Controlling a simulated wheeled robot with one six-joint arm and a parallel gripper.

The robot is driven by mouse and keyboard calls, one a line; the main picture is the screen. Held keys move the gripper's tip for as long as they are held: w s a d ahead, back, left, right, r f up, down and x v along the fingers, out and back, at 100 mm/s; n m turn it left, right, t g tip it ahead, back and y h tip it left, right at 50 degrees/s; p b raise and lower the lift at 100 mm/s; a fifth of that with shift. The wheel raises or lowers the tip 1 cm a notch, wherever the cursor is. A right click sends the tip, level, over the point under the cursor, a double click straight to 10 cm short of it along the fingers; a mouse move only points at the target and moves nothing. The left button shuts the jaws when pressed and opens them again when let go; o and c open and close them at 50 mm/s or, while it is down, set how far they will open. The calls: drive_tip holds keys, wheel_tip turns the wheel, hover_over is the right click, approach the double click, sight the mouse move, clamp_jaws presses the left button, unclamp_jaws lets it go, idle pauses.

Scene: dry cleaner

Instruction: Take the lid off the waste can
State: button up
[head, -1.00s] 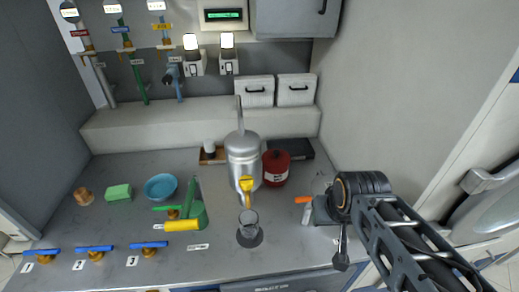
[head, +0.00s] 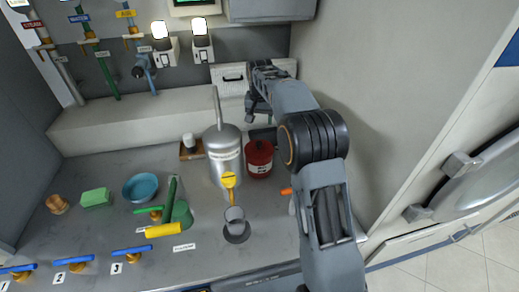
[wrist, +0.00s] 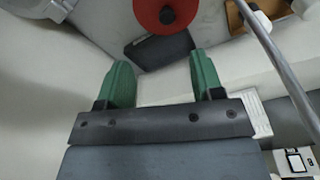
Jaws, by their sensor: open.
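The waste can (head: 258,160) is a small red can with a dark top, standing on the counter just right of the silver vessel. In the wrist view its round red lid (wrist: 150,12) with a black knob is cut off by the top edge. My gripper (wrist: 163,78) is open, with two green fingertips apart and nothing between them. The fingertips lie below the lid in that picture, clear of it. In the head view my arm reaches past the can's right side, and its end is near the back ledge; the fingers are hard to make out there.
The silver vessel (head: 223,150) with a tall thin pipe stands close left of the can. A dark slab (wrist: 160,48) lies behind the can. A wooden board (head: 191,154) with a white cup, a blue bowl (head: 141,187) and a green sponge (head: 97,198) are further left. A wall bounds the right.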

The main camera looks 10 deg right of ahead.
wheel_tip(320, 180, down, 3)
drive_tip(key=w, duration=0.3)
hover_over(259, 143)
drive_tip(key=f, duration=0.7)
drive_tip(key=shift+s+a+f+p, duration=0.15)
drive_tip(key=shift+s+p, duration=0.1)
drive_tip(key=shift+p, duration=0.15)
drive_tip(key=shift+w+d+f+p, duration=0.15)
drive_tip(key=shift+f+p, duration=0.3)
drive_tip(key=shift+f, duration=1)
drive_tip(key=shift+w+d+f+p, duration=0.1)
drive_tip(key=shift+w+f+p, duration=0.25)
drive_tip(key=shift+f, duration=1.1)
drive_tip(key=shift+s, duration=0.1)
drive_tip(key=shift+a, duration=0.1)
drive_tip(key=c, duration=1)
drive_tip(key=shift+r, duration=0.15)
